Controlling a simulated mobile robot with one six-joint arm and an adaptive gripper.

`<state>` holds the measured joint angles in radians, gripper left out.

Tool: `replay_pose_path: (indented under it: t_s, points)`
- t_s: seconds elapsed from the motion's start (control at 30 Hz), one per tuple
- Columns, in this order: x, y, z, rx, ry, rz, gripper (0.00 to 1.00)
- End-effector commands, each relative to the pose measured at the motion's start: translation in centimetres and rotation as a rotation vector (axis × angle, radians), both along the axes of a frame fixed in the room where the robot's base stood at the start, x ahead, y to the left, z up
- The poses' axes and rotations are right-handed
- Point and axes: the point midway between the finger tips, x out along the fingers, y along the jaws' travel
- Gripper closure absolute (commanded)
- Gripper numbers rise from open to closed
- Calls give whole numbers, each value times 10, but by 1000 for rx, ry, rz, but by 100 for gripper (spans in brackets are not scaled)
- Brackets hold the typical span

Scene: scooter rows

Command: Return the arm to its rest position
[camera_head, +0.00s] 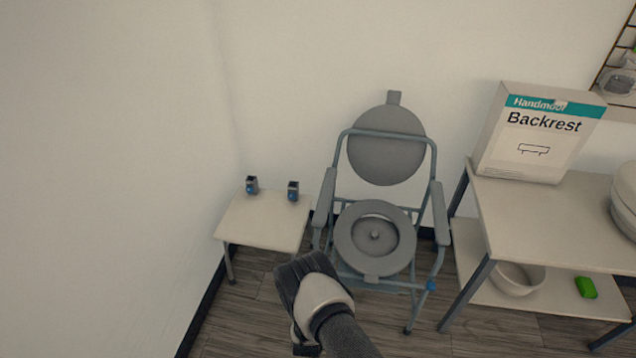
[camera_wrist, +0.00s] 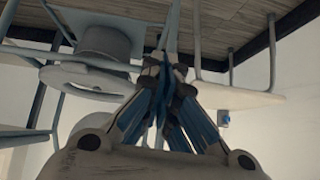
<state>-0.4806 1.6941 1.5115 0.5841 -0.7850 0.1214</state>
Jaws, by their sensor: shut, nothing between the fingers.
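My gripper (camera_wrist: 168,68) shows in the wrist view with its blue-padded fingers drawn together at the tips. It is shut and nothing shows between the fingers. In the head view my arm reaches up from the bottom centre, in front of the grey commode chair (camera_head: 376,243); the fingers cannot be made out there. The wrist view appears upside down and shows the commode chair (camera_wrist: 100,45) left of the fingers and a small pale table (camera_wrist: 240,97) to the right.
The small table (camera_head: 260,225) at left bears two small dark-and-blue items (camera_head: 252,185) (camera_head: 293,191). A shelved table (camera_head: 520,215) at right bears a Backrest box (camera_head: 535,135). Its lower shelf holds a white bowl (camera_head: 517,279) and a green object (camera_head: 586,287). Walls stand left and behind.

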Motion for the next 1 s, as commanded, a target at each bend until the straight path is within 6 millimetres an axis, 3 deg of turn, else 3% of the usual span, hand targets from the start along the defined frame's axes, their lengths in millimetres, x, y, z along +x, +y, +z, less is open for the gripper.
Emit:
replay_pose_path:
  t_s: [0.27,0.37,0.57,0.77,1.0]
  points:
    - [50,23,80,68,35,16,100]
    - [69,30,126,99,53,29,100]
    - [93,31,242,154,97,72,100]
    - [84,15,356,182,136,121,100]
    - [34,-20,475,177,177,177,100]
